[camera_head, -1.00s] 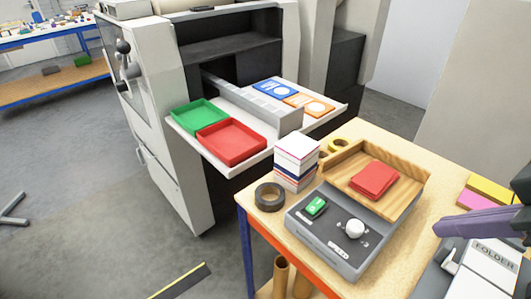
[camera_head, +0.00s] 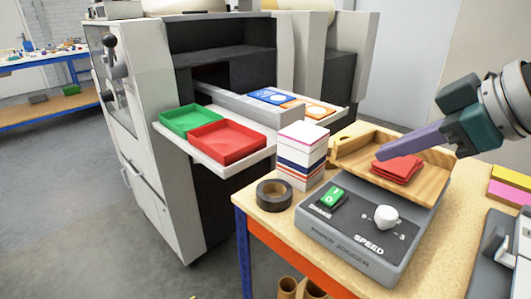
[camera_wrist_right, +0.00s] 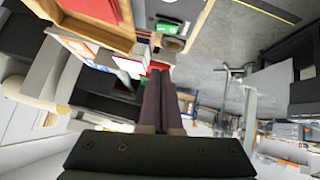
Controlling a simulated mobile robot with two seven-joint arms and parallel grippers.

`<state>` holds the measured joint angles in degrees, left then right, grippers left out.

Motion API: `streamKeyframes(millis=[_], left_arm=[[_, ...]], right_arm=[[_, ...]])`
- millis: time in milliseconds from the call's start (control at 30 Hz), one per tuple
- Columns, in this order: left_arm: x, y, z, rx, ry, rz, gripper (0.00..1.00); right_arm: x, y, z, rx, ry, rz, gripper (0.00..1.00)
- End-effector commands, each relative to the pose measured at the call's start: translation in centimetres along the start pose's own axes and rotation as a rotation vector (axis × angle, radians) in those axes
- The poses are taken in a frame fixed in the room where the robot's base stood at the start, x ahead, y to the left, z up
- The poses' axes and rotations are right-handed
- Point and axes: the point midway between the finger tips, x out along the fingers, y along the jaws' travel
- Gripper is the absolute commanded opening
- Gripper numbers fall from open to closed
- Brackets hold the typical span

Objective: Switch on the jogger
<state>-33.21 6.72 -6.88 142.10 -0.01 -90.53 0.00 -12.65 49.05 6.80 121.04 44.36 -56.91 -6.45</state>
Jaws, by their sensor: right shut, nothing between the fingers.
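The paper jogger (camera_head: 345,240) is a grey box on the wooden table, with a wooden tray (camera_head: 436,183) on top holding a stack of red cards (camera_head: 397,169). Its front panel has a green rocker switch (camera_head: 332,197) on the left and a white speed knob (camera_head: 386,216) on the right. My right gripper (camera_head: 382,155) comes in from the right, shut and empty, its purple fingertips above the tray near the red cards. My left gripper is not in view.
A black tape roll (camera_head: 274,195) and a stack of paper blocks (camera_head: 301,155) stand left of the jogger. A machine shelf behind holds a green tray (camera_head: 192,119) and a red tray (camera_head: 227,142). Pink and yellow pads (camera_head: 510,190) lie at right.

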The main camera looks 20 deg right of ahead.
Motion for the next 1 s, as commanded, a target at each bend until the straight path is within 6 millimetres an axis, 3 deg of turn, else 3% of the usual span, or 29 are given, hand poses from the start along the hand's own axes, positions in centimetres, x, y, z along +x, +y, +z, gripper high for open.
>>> streamKeyframes(millis=[267, 633, 800, 1000], left_arm=[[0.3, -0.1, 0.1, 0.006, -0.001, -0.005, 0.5], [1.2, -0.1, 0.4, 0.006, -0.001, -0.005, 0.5], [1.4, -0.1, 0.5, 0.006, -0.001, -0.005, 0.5], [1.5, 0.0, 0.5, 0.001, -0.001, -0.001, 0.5]], right_arm=[[2.5, -0.1, 0.0, 0.004, 0.001, -0.001, 0.0], [10.2, -0.1, 0.1, 0.004, 0.0, -0.001, 0.0], [12.0, -0.1, 2.0, 0.001, -0.004, -0.001, 0.0], [12.8, -0.1, 2.9, 0.0, -0.001, 0.0, 0.0]])
